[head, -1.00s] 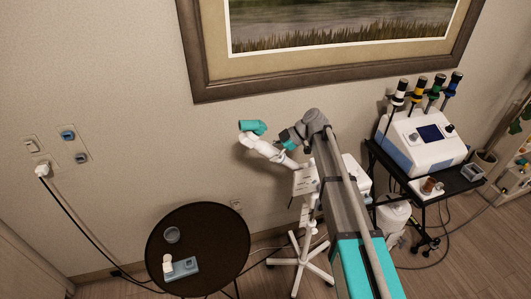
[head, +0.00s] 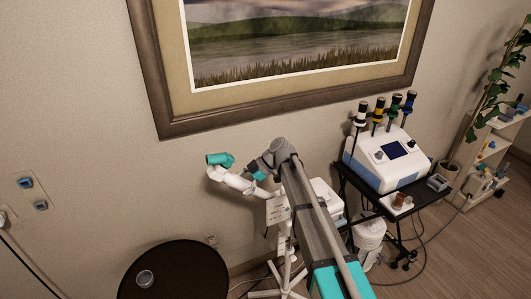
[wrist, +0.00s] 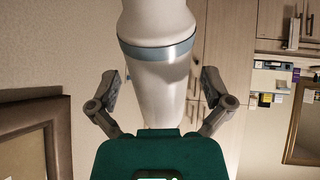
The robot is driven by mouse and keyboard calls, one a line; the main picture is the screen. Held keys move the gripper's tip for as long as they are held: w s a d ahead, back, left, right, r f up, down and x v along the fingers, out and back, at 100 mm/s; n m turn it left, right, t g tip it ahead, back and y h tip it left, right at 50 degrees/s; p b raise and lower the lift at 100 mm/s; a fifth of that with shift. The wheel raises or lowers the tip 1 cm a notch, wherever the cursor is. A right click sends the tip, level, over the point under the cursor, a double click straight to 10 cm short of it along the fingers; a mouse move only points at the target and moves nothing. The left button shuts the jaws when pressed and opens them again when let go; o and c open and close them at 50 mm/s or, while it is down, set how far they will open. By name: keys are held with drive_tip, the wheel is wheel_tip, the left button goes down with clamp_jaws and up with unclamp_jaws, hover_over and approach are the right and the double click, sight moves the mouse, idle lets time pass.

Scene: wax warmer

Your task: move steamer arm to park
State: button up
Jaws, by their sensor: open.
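The steamer (head: 279,211) is a white unit on a wheeled stand in the middle of the head view. Its white jointed arm (head: 232,181) slants up to the left and ends in a teal head (head: 219,159). My gripper (head: 258,178) is close to this arm, but its fingers are small and partly hidden there. In the wrist view my gripper (wrist: 160,90) is open, with one finger on each side of a thick white tube (wrist: 158,80) with a blue-grey ring, which appears to be the steamer arm. Contact cannot be told. The tube's lower end is hidden behind my gripper's body.
A round dark table (head: 180,270) with a small glass bowl (head: 145,278) stands at lower left. A black cart (head: 361,200) with a white and blue machine (head: 391,158) stands to the right. A framed picture (head: 160,130) hangs on the wall behind. Bare floor shows at lower right.

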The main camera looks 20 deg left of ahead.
drive_tip(key=shift+d, duration=0.1)
drive_tip(key=shift+w+d+r, duration=0.1)
drive_tip(key=shift+d, duration=0.2)
drive_tip(key=d+f+m+t+h+b, duration=0.15)
drive_tip(key=d+m, duration=0.25)
drive_tip(key=d, duration=0.4)
drive_tip(key=s+d+f+m+t+b, duration=0.1)
drive_tip(key=d+f+m, duration=0.2)
drive_tip(key=d, duration=0.4)
drive_tip(key=d+f+m+t+h+b, duration=0.1)
drive_tip(key=d+f+m, duration=0.25)
drive_tip(key=d, duration=0.45)
drive_tip(key=s+d+f+m+h+b, duration=0.1)
drive_tip(key=s+d+f+m, duration=0.1)
drive_tip(key=d+m, duration=0.3)
drive_tip(key=s+d+f+m+t+h+b, duration=0.1)
drive_tip(key=s+d+m, duration=0.4)
drive_tip(key=d, duration=0.6)
drive_tip(key=s+d+f+m+h+b, duration=0.2)
drive_tip(key=s+d+f+m+h, duration=0.1)
drive_tip(key=d, duration=0.6)
drive_tip(key=shift+s+m, duration=0.75)
drive_tip(key=shift+m, duration=0.5)
drive_tip(key=shift+d+h, duration=0.1)
drive_tip(key=shift+h, duration=0.15)
